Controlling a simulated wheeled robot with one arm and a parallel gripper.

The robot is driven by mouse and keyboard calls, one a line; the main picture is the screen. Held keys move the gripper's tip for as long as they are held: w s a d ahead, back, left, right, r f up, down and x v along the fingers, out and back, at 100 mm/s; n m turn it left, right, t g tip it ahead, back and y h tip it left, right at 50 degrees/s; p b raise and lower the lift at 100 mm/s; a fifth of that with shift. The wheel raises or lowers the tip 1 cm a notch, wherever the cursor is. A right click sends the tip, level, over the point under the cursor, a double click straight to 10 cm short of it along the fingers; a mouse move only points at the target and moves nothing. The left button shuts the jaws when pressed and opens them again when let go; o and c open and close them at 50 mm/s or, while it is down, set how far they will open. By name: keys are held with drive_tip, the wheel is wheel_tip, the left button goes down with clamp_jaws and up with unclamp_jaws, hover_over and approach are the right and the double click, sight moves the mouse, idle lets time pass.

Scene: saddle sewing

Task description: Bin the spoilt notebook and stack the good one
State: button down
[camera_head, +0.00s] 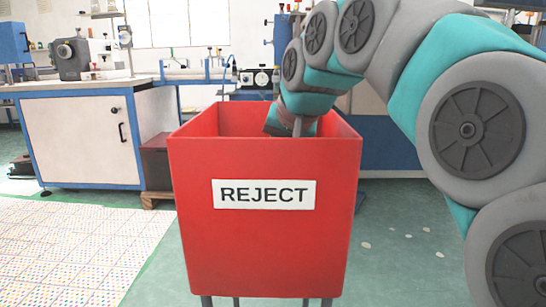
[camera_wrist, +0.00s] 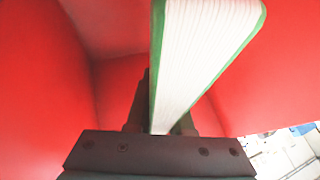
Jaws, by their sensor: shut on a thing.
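A red bin (camera_head: 262,235) with a white "REJECT" label stands on legs in the middle of the head view. My arm reaches over its far right rim, and the wrist end dips into the bin's opening. In the wrist view a notebook (camera_wrist: 200,55) with green covers and white page edges stands between the fingers of my gripper (camera_wrist: 160,125). My gripper is shut on it. Red bin walls (camera_wrist: 50,80) surround the notebook in that view. The notebook and the fingertips are hidden behind the bin's front wall in the head view. No second notebook is visible.
A white and blue workbench (camera_head: 85,140) with machines stands at the back left. A brown box (camera_head: 155,170) sits beside it, behind the bin. A dotted light mat (camera_head: 70,250) covers the floor at left. The green floor right of the bin is clear apart from small pale spots.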

drive_tip(key=c, duration=0.7)
unclamp_jaws()
drive_tip(key=shift+r, duration=0.15)
wheel_tip(320, 180, up, 18)
drive_tip(key=p, duration=1.2)
idle(0.7)
drive_tip(key=shift+s, duration=0.1)
